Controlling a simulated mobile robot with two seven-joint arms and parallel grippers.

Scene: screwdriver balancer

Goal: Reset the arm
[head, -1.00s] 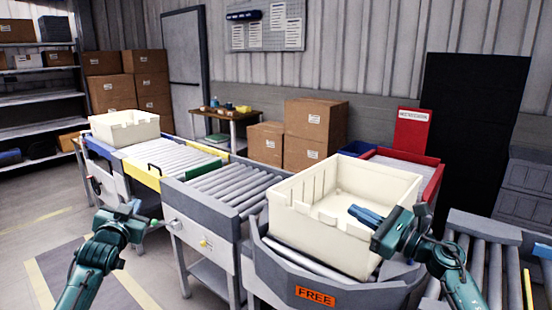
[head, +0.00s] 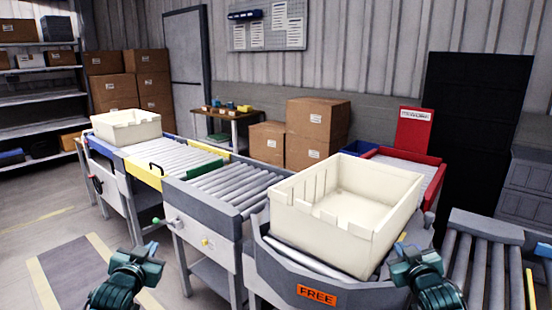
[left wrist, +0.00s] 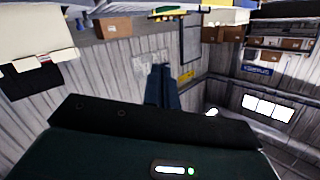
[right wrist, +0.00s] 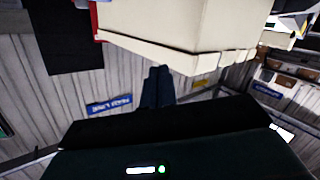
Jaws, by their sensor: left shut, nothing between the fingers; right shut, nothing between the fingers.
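My left gripper (head: 135,262) is low at the lower left of the head view, in front of the conveyors and apart from them. Its fingers are together and empty in the left wrist view (left wrist: 163,88). My right gripper (head: 412,258) is at the lower right, by the front right edge of the large cream bin (head: 335,240). Its fingers are together with nothing between them in the right wrist view (right wrist: 157,88), where the bin (right wrist: 185,25) shows beyond them. In the head view the fingers of both grippers are hard to make out.
The cream bin rests on a grey station with an orange FREE label (head: 316,295). A roller conveyor (head: 228,187) leads left to another cream bin (head: 126,126). More rollers (head: 484,262) stand at right, and a red station (head: 425,165) is behind. The floor at lower left is open.

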